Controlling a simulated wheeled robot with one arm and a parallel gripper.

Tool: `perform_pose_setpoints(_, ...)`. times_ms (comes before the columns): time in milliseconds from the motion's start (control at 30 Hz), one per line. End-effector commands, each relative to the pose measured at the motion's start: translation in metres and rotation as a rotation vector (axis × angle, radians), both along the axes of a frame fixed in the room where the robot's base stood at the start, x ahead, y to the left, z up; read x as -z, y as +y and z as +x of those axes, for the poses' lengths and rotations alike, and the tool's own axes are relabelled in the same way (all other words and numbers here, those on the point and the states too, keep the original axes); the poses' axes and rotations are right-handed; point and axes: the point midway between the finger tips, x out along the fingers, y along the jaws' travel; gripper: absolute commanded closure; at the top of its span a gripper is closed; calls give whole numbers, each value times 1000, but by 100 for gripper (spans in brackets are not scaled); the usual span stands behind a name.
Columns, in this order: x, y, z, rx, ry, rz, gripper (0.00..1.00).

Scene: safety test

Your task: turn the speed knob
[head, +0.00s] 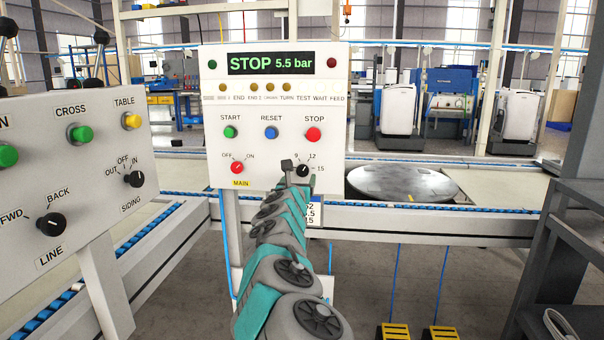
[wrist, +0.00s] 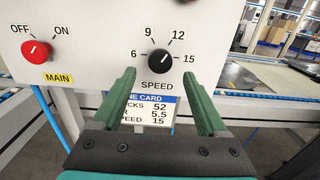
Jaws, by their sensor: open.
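The black speed knob (wrist: 160,66) is on the white panel, above the label SPEED, with the marks 6, 9, 12 and 15 around it. My gripper (wrist: 163,84) is open and empty. In the wrist view its green fingers reach toward the panel on the left and right of the knob, with their tips slightly below it. Contact with the knob is not visible.
The red MAIN knob (wrist: 36,51) sits left of the speed knob. A line card (wrist: 150,108) below reads speed 15. START, RESET and STOP buttons (head: 313,134) are above, under a display (head: 278,63) reading STOP 5.5 bar. A second panel (head: 70,190) stands at left.

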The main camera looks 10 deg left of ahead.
Motion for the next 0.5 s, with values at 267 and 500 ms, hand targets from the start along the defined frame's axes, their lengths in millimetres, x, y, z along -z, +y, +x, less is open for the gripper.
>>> perform_pose_setpoints(267, 0, -1, 27, 1, 1, 4, 24)
perform_pose_setpoints(500, 0, 1, 42, -4, 2, 2, 24)
